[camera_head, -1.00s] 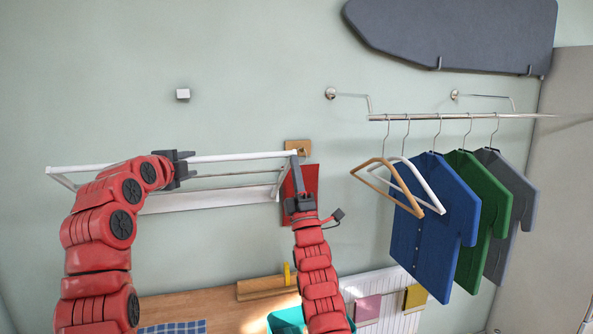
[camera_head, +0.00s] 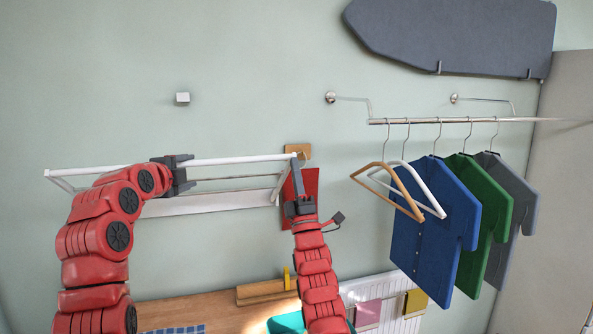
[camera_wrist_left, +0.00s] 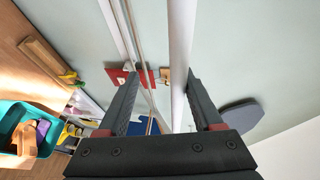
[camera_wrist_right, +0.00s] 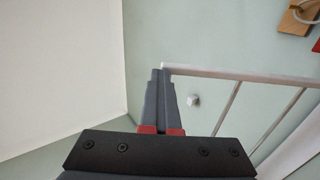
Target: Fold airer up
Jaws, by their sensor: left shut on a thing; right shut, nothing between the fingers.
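The white airer (camera_head: 240,160) is on the wall, its front bar standing out from the wall rail (camera_head: 215,201). Side arms join bar and rail, and a thin rod runs between them. My left gripper (camera_head: 188,172) is shut on the front bar, left of its right end; the bar also shows between its fingers in the left wrist view (camera_wrist_left: 181,60). My right gripper (camera_head: 296,160) is shut and empty, its fingertips at the bar's right end. In the right wrist view the fingertips (camera_wrist_right: 160,72) are by the bar's corner; I cannot tell if they touch.
A wooden plate with a hook (camera_head: 304,152) is on the wall just behind the bar's right end. Right, a rail (camera_head: 440,119) holds hangers and shirts (camera_head: 430,235). A small wall block (camera_head: 182,98) is above. A wooden counter (camera_head: 200,308) is below.

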